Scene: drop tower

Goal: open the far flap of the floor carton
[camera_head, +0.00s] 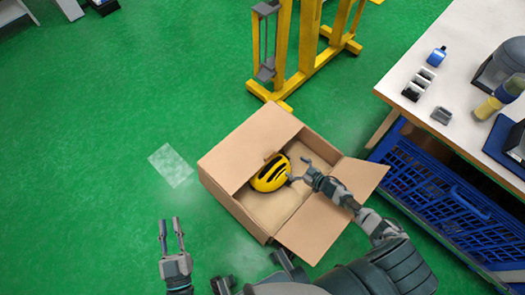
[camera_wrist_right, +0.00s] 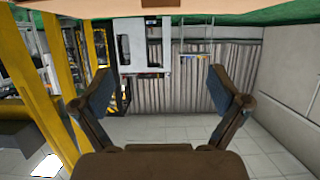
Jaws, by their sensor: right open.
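The brown floor carton (camera_head: 240,213) stands on the green floor, with a yellow rounded object (camera_head: 270,173) inside it. Its far flap (camera_head: 245,147) lies across the upper left part of the opening, with a small tab at its inner edge. The near flap (camera_head: 330,210) is folded outward at the lower right. My right gripper (camera_head: 298,172) is over the opening, just right of the yellow object; contact cannot be told. In the right wrist view its fingers (camera_wrist_right: 160,78) are spread with nothing between them. My left gripper (camera_head: 171,236) is open and empty, left of the carton.
A yellow frame (camera_head: 305,55) stands behind the carton. A white table (camera_head: 450,65) with small items and a blue crate (camera_head: 430,195) beneath it are at the right. A pale patch (camera_head: 170,165) marks the floor left of the carton, where there is free room.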

